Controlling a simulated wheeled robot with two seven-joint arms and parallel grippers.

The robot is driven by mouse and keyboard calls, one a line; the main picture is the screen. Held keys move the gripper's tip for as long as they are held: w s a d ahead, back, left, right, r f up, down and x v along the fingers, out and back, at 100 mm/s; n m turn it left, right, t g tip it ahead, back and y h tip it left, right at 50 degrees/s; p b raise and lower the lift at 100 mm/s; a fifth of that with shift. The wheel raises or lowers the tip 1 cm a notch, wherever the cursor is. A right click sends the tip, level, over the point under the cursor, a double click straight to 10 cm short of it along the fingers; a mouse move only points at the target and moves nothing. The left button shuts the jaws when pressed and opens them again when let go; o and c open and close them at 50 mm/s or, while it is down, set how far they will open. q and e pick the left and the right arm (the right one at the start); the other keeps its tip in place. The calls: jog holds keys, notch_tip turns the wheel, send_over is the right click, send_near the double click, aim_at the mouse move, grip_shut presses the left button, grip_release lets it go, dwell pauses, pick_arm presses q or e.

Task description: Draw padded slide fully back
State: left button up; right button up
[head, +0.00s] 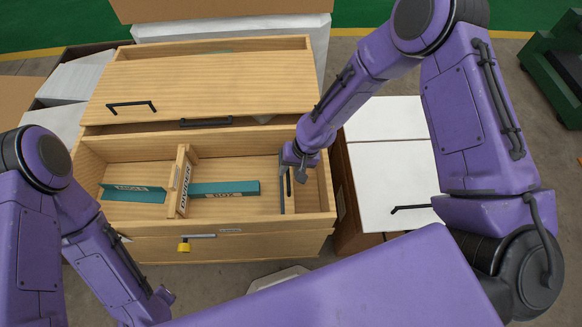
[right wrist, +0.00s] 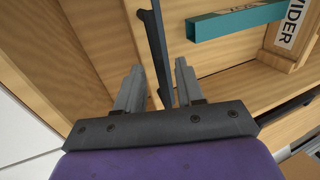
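No padding shows on any slide or drawer, so I cannot tell which one is the padded slide. A wooden cabinet's open compartment (head: 235,207) holds a "DIVIDER" board (head: 183,182) and two teal pieces (head: 225,188) (head: 133,193). A wooden panel (head: 215,85) with a black handle (head: 132,105) lies behind it. My right gripper (head: 285,190) points down at the compartment's right end. In the right wrist view its fingers (right wrist: 158,88) are apart, with a dark bar (right wrist: 155,45) between them and gaps visible. My left gripper (head: 155,300) is low at left, partly hidden, its fingers unclear.
A yellow padlock (head: 184,246) hangs on the lower front, beside a light handle (head: 199,236). A white-topped cabinet (head: 395,175) with a black handle (head: 410,208) stands close at right. A green frame (head: 555,65) stands at far right. Grey floor shows between.

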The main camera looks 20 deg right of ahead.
jog(key=shift+c, duration=0.4)
grip_shut()
dwell(0.9)
